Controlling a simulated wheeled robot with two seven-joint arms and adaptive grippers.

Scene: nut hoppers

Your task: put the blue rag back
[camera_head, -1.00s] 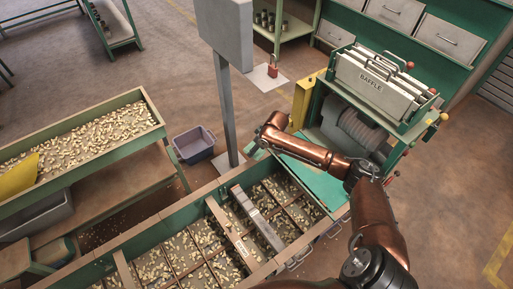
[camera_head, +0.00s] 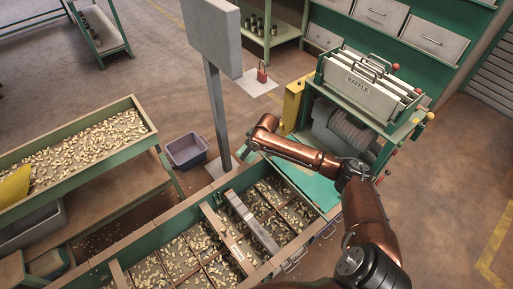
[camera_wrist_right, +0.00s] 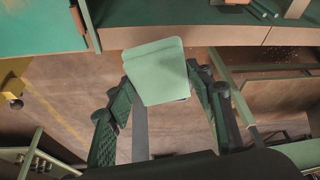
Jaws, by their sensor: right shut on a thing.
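In the right wrist view, my right gripper (camera_wrist_right: 160,78) is shut on a pale green, folded, flat piece (camera_wrist_right: 158,70). It looks like a folded rag, but its colour reads as green rather than blue. It is held between both fingers, above the floor and in front of a green bench edge. In the head view my right arm reaches left over the near corner of the nut hopper (camera_head: 140,243); its gripper and the held piece are not clearly visible there. No other rag shows. My left gripper is not in view.
A sign post (camera_head: 222,110) stands just left of my right arm's end. A grey-purple bin (camera_head: 187,152) is on the floor beside it. The baffle rack (camera_head: 372,85) stands behind the arm. Another nut hopper (camera_head: 80,143) is at the left. Open floor lies at the right.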

